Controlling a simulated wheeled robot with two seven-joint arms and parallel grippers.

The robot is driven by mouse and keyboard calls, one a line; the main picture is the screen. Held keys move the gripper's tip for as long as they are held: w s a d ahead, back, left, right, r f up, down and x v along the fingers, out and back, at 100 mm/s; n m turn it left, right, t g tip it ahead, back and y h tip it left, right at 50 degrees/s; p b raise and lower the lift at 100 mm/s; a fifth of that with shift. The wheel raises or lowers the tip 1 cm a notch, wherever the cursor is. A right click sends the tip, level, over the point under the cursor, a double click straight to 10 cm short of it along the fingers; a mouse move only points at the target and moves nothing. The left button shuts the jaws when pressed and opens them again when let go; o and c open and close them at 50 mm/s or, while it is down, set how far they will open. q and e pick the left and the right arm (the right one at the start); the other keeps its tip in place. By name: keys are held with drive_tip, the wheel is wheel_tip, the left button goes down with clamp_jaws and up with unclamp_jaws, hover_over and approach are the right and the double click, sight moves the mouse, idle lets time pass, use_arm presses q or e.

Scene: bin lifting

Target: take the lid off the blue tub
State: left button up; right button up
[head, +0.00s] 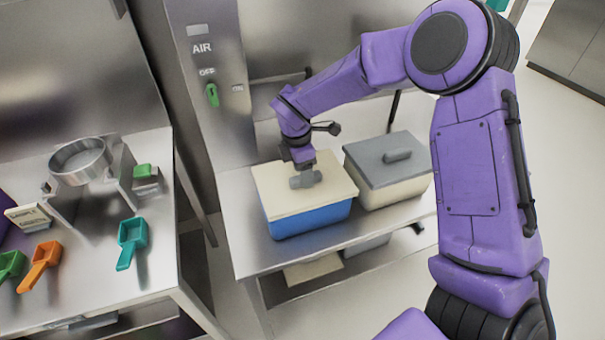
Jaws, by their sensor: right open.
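The blue tub (312,221) stands on the steel table at the centre of the head view. Its cream lid (290,202) lies flat on top, with a grey handle (306,180) in the middle. My right gripper (302,168) is open, pointing down at the lid's handle from just behind it. The fingertips are small and partly hidden by the wrist and handle, so I cannot tell whether they touch the handle. My left gripper is not in view.
A cream tub with a grey lid (378,171) stands close to the right. A steel panel with a green switch (212,95) rises behind. The left table holds a metal ring stand (82,160), a teal scoop (131,240) and an orange scoop (42,262). Bare tabletop shows in front of the tubs.

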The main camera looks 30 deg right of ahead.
drive_tip(key=shift+s+d+f, duration=0.1)
drive_tip(key=shift+d+f, duration=0.1)
drive_tip(key=shift+f, duration=0.25)
drive_tip(key=shift+s+d+f, duration=0.1)
drive_tip(key=shift+d+f, duration=0.05)
drive_tip(key=shift+f, duration=0.25)
drive_tip(key=shift+w, duration=0.1)
clamp_jaws()
drive_tip(key=shift+r, duration=0.1)
